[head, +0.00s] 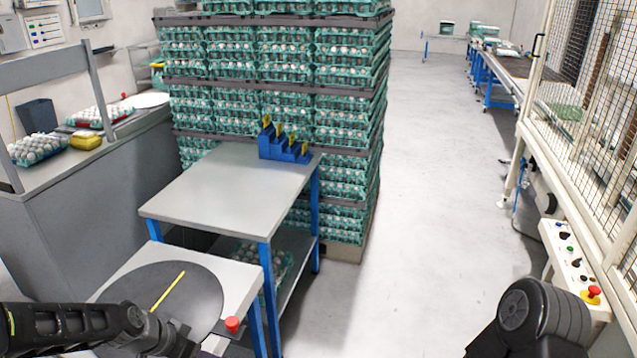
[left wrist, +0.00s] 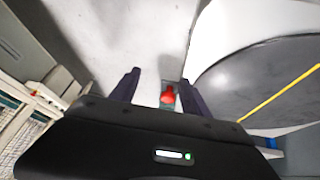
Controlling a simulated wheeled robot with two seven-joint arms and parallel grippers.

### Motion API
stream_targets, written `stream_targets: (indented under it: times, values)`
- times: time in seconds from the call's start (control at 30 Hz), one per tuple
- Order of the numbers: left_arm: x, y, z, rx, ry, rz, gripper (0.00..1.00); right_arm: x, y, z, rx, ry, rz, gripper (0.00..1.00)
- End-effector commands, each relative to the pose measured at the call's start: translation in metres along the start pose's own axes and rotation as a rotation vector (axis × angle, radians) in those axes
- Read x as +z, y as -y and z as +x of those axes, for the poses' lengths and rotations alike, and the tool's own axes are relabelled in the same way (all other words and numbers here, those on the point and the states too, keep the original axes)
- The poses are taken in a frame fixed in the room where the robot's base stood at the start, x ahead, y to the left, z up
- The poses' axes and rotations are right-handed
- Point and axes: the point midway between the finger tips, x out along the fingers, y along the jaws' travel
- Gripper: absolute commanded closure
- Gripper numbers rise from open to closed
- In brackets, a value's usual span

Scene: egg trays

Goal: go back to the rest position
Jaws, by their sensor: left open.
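My left gripper (left wrist: 159,77) shows in the left wrist view with its two dark fingers apart and nothing held between them. A red button (left wrist: 168,96) appears between the fingers in that picture, on the pale surface beyond; I cannot tell the distance. In the head view the red button (head: 232,324) sits at the front corner of a light table with a dark round plate (head: 200,283). My left arm crosses the lower left there, over part of the plate. My right arm shows only as a black rounded link at the lower right; its gripper is out of view.
A grey-topped table (head: 215,195) with blue legs bears a blue stepped holder (head: 270,146). Stacked egg trays (head: 345,130) stand behind it. A grey counter (head: 95,215) is at left, a mesh guard (head: 590,110) at right. The floor (head: 425,200) between is clear.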

Motion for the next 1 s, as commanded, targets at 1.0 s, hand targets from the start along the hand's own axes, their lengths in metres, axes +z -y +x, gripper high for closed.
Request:
stream_targets:
  times: [1.0]
  values:
    - [0.213, -0.254, 0.139, 0.082, 0.342, -0.677, 0.46, 0.0, 0.0, 0.0, 0.0, 0.0, 0.0, 0.74]
